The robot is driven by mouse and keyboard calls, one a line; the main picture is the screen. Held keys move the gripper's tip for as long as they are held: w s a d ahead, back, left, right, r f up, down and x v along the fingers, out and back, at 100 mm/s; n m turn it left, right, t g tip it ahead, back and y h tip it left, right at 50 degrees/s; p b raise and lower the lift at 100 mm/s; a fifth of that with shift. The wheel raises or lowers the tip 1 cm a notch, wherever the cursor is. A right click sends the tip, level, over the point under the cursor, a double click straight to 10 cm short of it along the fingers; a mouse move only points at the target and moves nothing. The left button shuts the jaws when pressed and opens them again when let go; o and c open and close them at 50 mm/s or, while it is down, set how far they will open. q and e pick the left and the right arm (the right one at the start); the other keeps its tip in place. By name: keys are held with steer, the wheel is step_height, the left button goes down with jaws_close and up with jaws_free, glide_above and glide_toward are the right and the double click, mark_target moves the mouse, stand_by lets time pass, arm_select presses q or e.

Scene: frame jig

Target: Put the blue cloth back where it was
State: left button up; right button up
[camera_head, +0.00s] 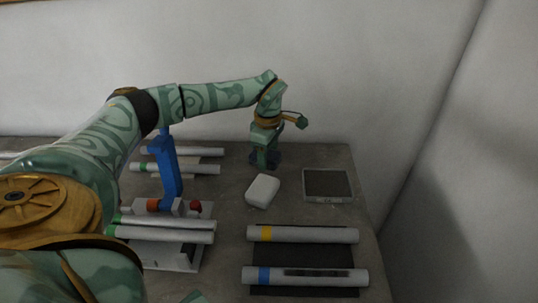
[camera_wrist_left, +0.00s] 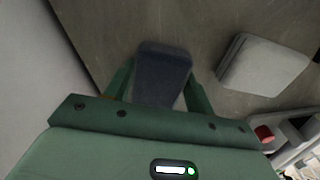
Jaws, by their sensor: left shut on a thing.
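My left gripper (camera_head: 265,160) is at the back of the table, pointing down. Its fingers are shut on a dark blue folded piece, the blue cloth (camera_wrist_left: 163,65), seen between both fingers in the left wrist view. In the head view only a small dark part of the cloth shows at the fingertips. I cannot tell whether the cloth touches the table.
A white rounded block (camera_head: 263,191) lies just in front of the gripper. A dark square tray (camera_head: 327,184) is to its right. Tubes with yellow (camera_head: 303,234) and blue (camera_head: 306,277) bands lie in front. A jig with a blue upright lever (camera_head: 166,168) stands left.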

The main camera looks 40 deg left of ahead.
mark_target(268, 154)
arm_select(q)
steer(key=shift+r, duration=0.15)
steer(key=o, duration=0.9)
step_height(268, 154, up, 12)
steer(key=p, duration=0.3)
steer(key=shift+p, duration=0.4)
